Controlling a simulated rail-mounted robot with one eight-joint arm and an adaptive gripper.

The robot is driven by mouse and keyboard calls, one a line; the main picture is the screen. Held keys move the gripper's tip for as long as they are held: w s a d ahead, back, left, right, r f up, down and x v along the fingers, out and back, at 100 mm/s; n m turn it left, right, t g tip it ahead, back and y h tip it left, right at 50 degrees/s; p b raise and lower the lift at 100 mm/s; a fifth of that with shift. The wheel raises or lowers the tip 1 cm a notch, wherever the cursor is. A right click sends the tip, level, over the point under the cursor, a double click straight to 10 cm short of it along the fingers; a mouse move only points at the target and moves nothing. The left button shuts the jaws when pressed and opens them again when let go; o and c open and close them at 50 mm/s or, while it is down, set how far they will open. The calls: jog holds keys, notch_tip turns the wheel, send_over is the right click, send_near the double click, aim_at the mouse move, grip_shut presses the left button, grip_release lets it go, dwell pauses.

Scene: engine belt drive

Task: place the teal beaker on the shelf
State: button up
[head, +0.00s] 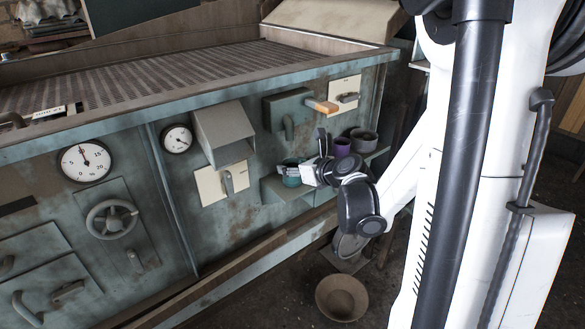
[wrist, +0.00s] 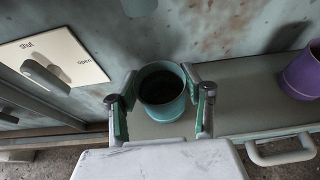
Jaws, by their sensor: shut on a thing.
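The teal beaker (wrist: 161,105) is upright between the two fingers of my gripper (wrist: 160,110) in the wrist view, its dark open top facing the camera. In the head view the beaker (head: 291,178) is small, and my gripper (head: 303,172) reaches it from the right. My gripper is shut on the beaker. The grey shelf (wrist: 245,90) runs along the machine's front, and the beaker is over its left part. It also shows in the head view (head: 272,190). I cannot tell whether the beaker's base touches the shelf.
A purple beaker (wrist: 301,75) stands on the shelf to the right; it also shows in the head view (head: 341,147). A grey pot (head: 363,140) is beyond it. A lever (wrist: 45,75) on a shut/open plate is at the left. A bowl (head: 341,298) lies on the floor.

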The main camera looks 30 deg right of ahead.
jog(key=shift+f, duration=0.15)
jog(key=o, duration=1.1)
